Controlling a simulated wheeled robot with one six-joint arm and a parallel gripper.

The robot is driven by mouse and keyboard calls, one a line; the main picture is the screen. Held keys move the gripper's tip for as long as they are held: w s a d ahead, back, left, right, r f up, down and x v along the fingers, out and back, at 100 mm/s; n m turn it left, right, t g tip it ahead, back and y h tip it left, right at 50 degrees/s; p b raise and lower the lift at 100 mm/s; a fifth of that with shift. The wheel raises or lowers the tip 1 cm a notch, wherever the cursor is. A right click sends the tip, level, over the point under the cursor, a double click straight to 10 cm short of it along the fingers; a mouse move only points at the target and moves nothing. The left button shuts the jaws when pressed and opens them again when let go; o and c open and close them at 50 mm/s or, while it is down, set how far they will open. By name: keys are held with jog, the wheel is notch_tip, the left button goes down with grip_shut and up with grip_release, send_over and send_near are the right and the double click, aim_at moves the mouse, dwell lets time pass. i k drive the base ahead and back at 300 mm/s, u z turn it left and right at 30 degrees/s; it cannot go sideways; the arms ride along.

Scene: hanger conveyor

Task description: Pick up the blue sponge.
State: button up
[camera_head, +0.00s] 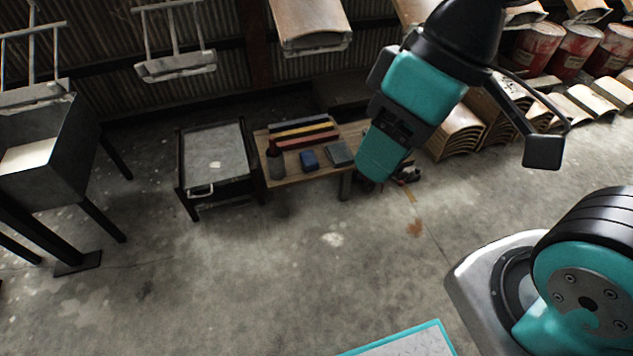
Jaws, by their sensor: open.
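The blue sponge (309,160) is a small blue block lying on a low wooden table (290,178) in the head view. It lies near the front edge, between a dark cup and a grey-blue block. My gripper (406,174) is at the lower end of my teal and black arm, to the right of the table in the picture. Its tips are small, dark and partly hidden behind the teal part. It is open, apart from the sponge, and I see nothing held in it.
Beside the sponge are the dark cup (275,165) and grey-blue block (340,154), with coloured bars (302,132) behind. A black cart (214,158) stands left. Curved wooden pieces (456,132) are stacked right. Hangers (176,66) hang above. The front floor is clear.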

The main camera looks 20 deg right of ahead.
aim_at(309, 160)
jog(key=k, duration=0.65)
jog(key=u, duration=0.65)
jog(key=i, duration=1.45)
jog(key=z, duration=0.65)
jog(key=i, duration=0.7)
jog(key=z, duration=0.55)
